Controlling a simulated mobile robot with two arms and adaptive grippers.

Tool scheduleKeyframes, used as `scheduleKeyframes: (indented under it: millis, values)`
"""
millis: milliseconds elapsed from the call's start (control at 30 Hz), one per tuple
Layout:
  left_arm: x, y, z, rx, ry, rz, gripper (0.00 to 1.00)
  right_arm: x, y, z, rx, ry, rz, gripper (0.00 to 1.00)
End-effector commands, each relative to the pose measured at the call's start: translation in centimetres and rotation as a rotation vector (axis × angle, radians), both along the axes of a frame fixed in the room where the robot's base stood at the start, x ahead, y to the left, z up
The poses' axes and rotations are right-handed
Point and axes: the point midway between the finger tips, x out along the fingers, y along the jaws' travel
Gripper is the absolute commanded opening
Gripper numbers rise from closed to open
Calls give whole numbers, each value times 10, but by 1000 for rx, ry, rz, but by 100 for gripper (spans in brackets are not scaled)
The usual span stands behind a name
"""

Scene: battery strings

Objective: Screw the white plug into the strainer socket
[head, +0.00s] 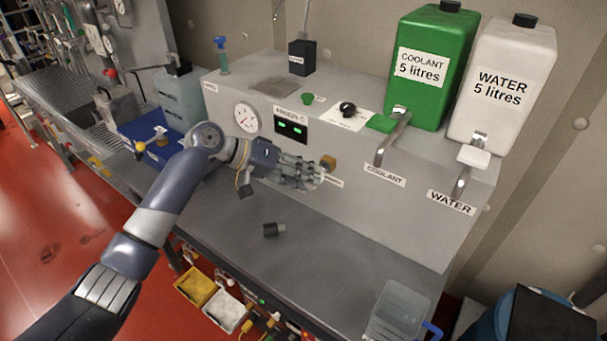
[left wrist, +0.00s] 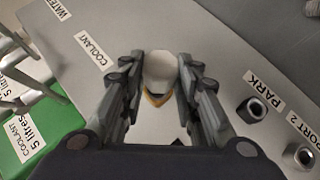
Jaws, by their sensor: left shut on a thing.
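My left gripper (head: 312,175) is in front of the grey machine's front face, by the brass strainer socket (head: 328,162). In the left wrist view, my left gripper (left wrist: 160,80) is shut on the white plug (left wrist: 160,72), which sits between both fingers. An orange-brass edge of the socket (left wrist: 154,99) shows right against the plug. Whether the thread is engaged is hidden. My right gripper is not in view.
The grey machine (head: 420,218) carries a green coolant can (head: 432,95) and a white water can (head: 500,115), with taps below. A clear container (head: 395,312) stands front right. Ports labelled PARK (left wrist: 252,109) and PORT 2 (left wrist: 302,155) are beside the gripper.

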Motion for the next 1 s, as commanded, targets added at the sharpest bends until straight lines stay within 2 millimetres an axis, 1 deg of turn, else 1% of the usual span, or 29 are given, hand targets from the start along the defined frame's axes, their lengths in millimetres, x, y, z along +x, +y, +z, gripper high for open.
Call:
scheduleKeyframes:
  millis: [233, 1000]
  values:
    - [2, -1, 0, -1, -1, 0, 1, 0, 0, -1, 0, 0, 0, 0]
    - [18, -12, 0, -1, -2, -1, 1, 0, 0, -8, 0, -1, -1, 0]
